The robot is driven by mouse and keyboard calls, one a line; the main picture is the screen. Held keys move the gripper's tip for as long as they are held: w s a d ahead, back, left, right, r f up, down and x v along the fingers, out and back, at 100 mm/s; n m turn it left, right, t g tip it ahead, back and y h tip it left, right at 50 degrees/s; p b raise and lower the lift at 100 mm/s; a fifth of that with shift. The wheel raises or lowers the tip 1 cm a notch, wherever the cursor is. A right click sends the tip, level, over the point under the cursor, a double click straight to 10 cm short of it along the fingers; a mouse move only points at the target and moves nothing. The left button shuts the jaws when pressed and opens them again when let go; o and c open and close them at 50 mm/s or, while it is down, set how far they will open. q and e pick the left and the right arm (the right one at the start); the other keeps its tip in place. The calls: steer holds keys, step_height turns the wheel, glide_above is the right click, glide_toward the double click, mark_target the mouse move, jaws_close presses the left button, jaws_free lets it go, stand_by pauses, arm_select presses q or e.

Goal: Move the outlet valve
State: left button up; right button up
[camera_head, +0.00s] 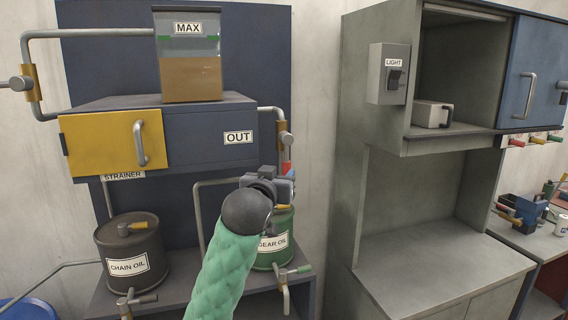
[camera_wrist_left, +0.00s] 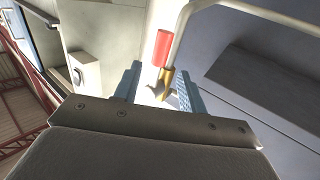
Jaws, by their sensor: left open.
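The outlet valve (camera_head: 282,127) sits on the pipe at the right of the box, beside the OUT label (camera_head: 238,137). It has a brass body and a red-tipped handle (camera_head: 287,167) hanging down. My left gripper (camera_head: 284,178) is just below and in front of the valve, covering part of it and the pipe. In the left wrist view, the red handle tip (camera_wrist_left: 162,48) and brass part (camera_wrist_left: 167,74) show beyond and between the open fingers (camera_wrist_left: 158,90). I cannot tell whether the fingers touch the handle. My right gripper is not in view.
A tank marked MAX (camera_head: 190,78) stands on the box, which has a yellow door (camera_head: 112,143). A CHAIN OIL drum (camera_head: 130,252) and a GEAR OIL drum (camera_head: 285,222) stand below, with pipes and taps. A grey cabinet (camera_head: 440,250) stands at right.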

mark_target(285, 166)
arm_select(q)
steer(key=shift+p+x, duration=0.75)
steer(key=shift+x, duration=0.4)
steer(key=p+x, duration=0.1)
steer(key=x, duration=0.2)
steer(key=shift+w+r+p, duration=0.1)
steer(key=shift+w+p, duration=0.2)
steer(key=shift+p, duration=0.1)
steer(key=shift+w+d, duration=0.25)
steer(key=shift+w, duration=0.4)
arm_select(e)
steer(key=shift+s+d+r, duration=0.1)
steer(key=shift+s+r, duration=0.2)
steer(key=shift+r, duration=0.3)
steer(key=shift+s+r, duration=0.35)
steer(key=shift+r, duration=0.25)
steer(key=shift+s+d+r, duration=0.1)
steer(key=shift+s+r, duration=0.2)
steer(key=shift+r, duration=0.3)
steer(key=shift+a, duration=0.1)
arm_select(q)
steer(key=shift+f, duration=0.2)
jaws_close()
